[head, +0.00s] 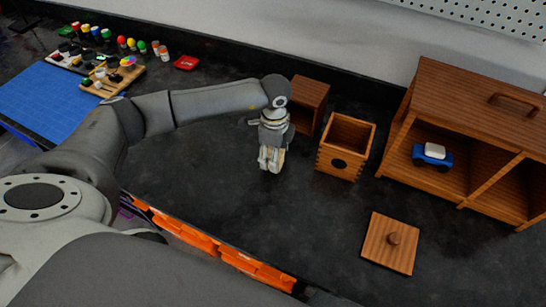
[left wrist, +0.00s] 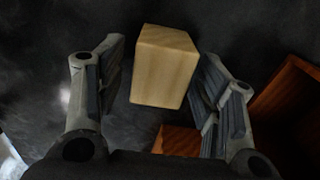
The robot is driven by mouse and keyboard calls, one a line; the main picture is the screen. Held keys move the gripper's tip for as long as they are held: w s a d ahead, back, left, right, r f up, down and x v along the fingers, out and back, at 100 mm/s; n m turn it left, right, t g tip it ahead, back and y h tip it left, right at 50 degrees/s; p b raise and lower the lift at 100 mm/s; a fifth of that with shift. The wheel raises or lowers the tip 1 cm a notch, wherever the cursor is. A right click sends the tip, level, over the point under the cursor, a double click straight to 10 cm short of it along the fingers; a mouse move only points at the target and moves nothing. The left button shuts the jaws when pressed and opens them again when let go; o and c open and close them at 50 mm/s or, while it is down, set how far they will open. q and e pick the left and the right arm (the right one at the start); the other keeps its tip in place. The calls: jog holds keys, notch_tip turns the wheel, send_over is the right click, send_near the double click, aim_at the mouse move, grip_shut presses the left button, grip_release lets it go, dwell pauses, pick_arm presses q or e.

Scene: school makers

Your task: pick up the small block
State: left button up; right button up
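The small block (left wrist: 164,68) is pale wood and lies between the fingers of my left gripper in the left wrist view. My left gripper (head: 270,164) points down at the dark tabletop in the head view, left of the open wooden box (head: 325,160). Its fingers are open around the block. A dark gap shows on the block's left side; the right finger is very close to it, and I cannot tell if they touch. In the head view the block is mostly hidden by the gripper. My right gripper is not in view.
A brown wooden box (head: 310,98) stands just behind the gripper. A lid with a knob (head: 388,245) lies front right. A wooden cabinet (head: 460,85) holds a blue toy car (head: 432,156).

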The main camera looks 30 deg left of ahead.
pick_arm(q)
jog(key=c, duration=0.9)
jog(key=shift+r, duration=0.1)
